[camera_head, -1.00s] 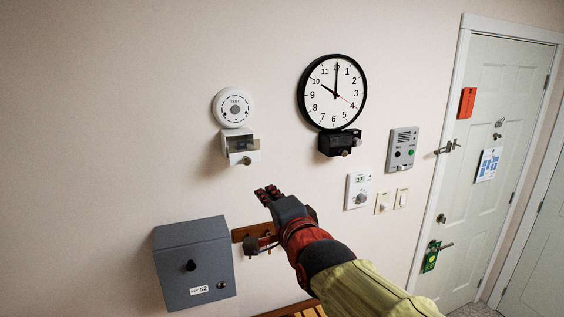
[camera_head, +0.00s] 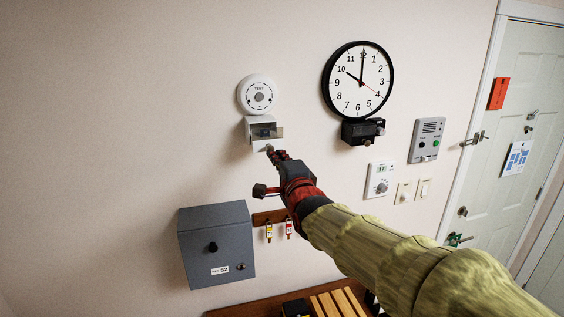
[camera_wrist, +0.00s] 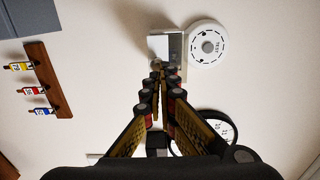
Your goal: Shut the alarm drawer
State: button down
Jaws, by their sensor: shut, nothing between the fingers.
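The alarm drawer (camera_head: 260,144) is a small white box with a knob on its front, mounted on the wall under a round white alarm marked TEST (camera_head: 259,95). It looks pulled out, with a dark inside showing at its top. In the wrist view the white drawer (camera_wrist: 160,44) lies just beyond my fingertips, beside the alarm (camera_wrist: 207,46). My gripper (camera_head: 274,153) is shut and empty, its tips at the drawer's front near the knob. I cannot tell whether they touch it. The tips partly hide the front.
A black clock (camera_head: 358,80) hangs to the right above a black box (camera_head: 363,131). A grey key box (camera_head: 216,246) and a wooden key rail (camera_head: 262,219) are below. A grey intercom (camera_head: 427,140) and thermostat (camera_head: 381,180) are right. The wall left of the alarm is bare.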

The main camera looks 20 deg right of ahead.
aim_at(271, 149)
jog(key=shift+w+p, duration=0.4)
jog(key=shift+w, duration=1.3)
jog(key=shift+w+b, duration=0.35)
jog(key=w+b, duration=0.2)
jog(key=w, duration=0.3)
jog(key=shift+w+b, duration=0.4)
jog(key=shift+r, duration=0.15)
jog(key=shift+s, duration=0.1)
